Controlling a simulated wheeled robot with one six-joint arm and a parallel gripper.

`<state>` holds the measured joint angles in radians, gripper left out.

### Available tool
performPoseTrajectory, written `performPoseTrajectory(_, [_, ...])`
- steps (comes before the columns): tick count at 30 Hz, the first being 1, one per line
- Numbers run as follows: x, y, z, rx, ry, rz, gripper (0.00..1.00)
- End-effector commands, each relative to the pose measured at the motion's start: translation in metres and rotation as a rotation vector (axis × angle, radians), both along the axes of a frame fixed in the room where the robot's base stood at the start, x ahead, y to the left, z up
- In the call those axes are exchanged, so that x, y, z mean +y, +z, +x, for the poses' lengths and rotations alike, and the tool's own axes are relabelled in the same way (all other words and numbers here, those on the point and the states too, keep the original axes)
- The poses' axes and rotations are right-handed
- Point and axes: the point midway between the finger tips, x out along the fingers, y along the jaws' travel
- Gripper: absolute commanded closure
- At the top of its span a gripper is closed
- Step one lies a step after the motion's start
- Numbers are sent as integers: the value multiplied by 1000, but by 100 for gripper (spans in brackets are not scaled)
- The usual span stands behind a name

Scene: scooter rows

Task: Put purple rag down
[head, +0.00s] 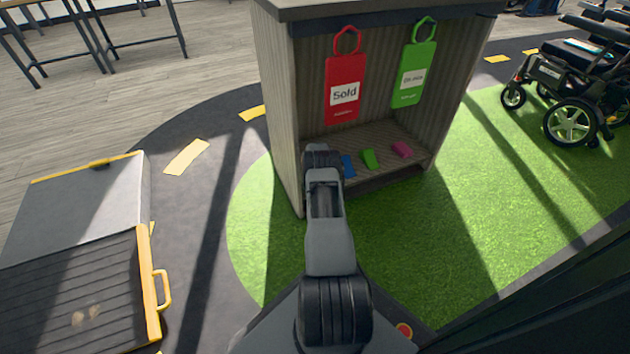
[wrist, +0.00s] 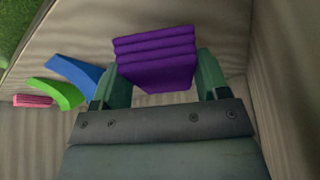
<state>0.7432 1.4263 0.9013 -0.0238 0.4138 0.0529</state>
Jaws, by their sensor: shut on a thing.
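In the wrist view my gripper (wrist: 154,78) is shut on the purple rag (wrist: 156,57), a folded block with stacked layers. The rag sits between the two green fingers, above or close to a light wooden shelf surface (wrist: 90,125); I cannot tell whether it touches. In the head view my arm reaches into the open lower part of the wooden cabinet (head: 282,120), and the arm hides my gripper and the purple rag there.
On the cabinet shelf lie a blue rag (head: 348,167), a green rag (head: 370,159) and a pink rag (head: 402,149). A red "Sold" tag (head: 343,75) and a green tag (head: 413,75) hang above. A ramp (head: 75,215) stands left; a wheelchair (head: 570,85) stands right.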

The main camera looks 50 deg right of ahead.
Motion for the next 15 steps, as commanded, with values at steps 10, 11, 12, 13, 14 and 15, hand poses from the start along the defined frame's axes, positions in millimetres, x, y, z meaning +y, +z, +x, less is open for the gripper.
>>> performPoseTrajectory(10, [-1, -32, -1, 0, -2, 0, 57])
performPoseTrajectory(11, [-2, -31, -1, 0, -3, 0, 57])
performPoseTrajectory(12, [-2, -31, -1, 0, -3, 0, 57])
performPoseTrajectory(13, [-1, -31, -1, 0, -3, 0, 57])
performPoseTrajectory(14, [-1, -31, -1, 0, -3, 0, 57])
performPoseTrajectory(15, [-1, -31, -2, 0, -3, 0, 57])
